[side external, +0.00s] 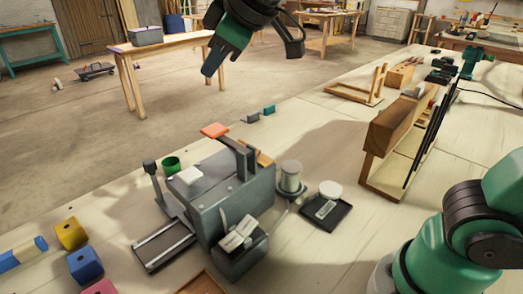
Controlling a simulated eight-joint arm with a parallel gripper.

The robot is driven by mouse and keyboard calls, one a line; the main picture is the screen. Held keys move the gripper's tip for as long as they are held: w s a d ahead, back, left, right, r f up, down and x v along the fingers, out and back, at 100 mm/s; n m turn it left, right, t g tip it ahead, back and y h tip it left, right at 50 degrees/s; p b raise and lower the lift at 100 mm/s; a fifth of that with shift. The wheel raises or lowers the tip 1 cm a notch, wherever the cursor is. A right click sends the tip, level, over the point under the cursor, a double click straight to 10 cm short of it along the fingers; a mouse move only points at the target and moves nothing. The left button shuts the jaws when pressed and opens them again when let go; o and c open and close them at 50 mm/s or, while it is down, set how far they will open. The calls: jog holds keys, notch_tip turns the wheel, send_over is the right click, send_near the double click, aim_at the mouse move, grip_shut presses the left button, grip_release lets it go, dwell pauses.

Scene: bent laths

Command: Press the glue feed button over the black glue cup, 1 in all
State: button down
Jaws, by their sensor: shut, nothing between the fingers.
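My gripper (213,60) hangs at the top, left of centre, high above the bench; it is shut and holds nothing. Below it on the bench stands a grey machine (215,190) with a dark raised bracket. I cannot tell which part is the glue feed button, and no black glue cup can be made out for certain. My gripper is well clear of all these parts.
A grey-white spool (290,178) and a black tray (325,212) with a white disc sit right of the machine. A wooden rack (400,145) stands further right. Yellow and blue blocks (85,265) lie at lower left. The bench behind the machine is mostly clear.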

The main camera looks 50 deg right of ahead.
jog(key=w+a+n+y, duration=0.1)
jog(key=w+a+n, duration=0.1)
jog(key=a+n, duration=0.3)
jog(key=m, duration=0.2)
send_over(194, 175)
notch_tip(194, 175, down, 5)
jog(key=shift+f, duration=0.25)
jog(key=shift+f, duration=4.4)
jog(key=shift+f, duration=0.15)
jog(key=shift+f, duration=0.25)
